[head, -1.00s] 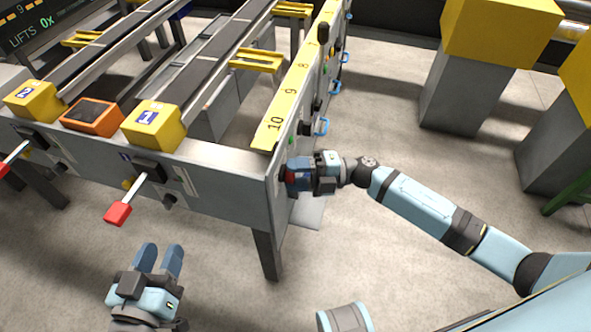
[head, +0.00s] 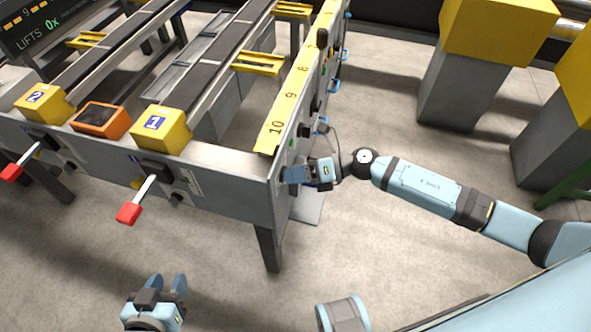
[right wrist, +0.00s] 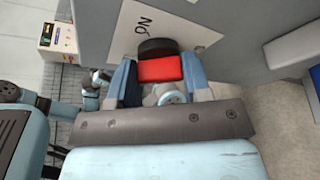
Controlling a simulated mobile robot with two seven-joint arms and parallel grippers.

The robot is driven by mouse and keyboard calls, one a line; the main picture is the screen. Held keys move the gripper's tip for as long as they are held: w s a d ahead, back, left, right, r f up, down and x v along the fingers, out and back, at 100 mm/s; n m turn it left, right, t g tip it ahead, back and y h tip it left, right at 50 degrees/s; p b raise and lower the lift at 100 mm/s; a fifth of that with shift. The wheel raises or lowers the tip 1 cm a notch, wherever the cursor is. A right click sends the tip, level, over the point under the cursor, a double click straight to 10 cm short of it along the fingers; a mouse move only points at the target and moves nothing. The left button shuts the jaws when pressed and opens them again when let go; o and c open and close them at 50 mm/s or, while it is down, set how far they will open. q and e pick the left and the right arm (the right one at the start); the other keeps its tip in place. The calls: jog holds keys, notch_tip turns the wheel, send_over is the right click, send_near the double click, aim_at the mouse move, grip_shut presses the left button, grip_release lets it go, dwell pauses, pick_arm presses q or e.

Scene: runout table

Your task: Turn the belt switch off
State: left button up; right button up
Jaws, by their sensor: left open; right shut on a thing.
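The belt switch (right wrist: 160,68) shows in the right wrist view as a red handle with a black part behind it. It sits by a white plate (right wrist: 190,13) on the grey side panel. My left gripper (head: 167,283) is open and empty, low in front of the table.
The table's front panel (head: 235,180) carries levers with red ends, one sticking out (head: 128,213) above my left gripper. A yellow numbered strip (head: 283,112) runs along the right edge. Yellow-topped grey blocks (head: 465,95) stand at the right. Open floor lies between.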

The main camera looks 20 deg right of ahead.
pick_arm(q)
jog(key=shift+w+r+p, duration=0.15)
jog(key=shift+r+p, duration=0.15)
pick_arm(e)
jog(key=shift+n, duration=0.5)
pick_arm(q)
jog(key=shift+f, duration=0.15)
pick_arm(e)
jog(key=shift+h, duration=0.4)
jog(key=o, duration=0.9)
pick_arm(q)
jog(key=shift+a+p, duration=0.15)
jog(key=shift+p, duration=0.2)
pick_arm(e)
jog(key=v, duration=1.3)
jog(key=shift+s+d, duration=0.25)
jog(key=shift+d, duration=0.1)
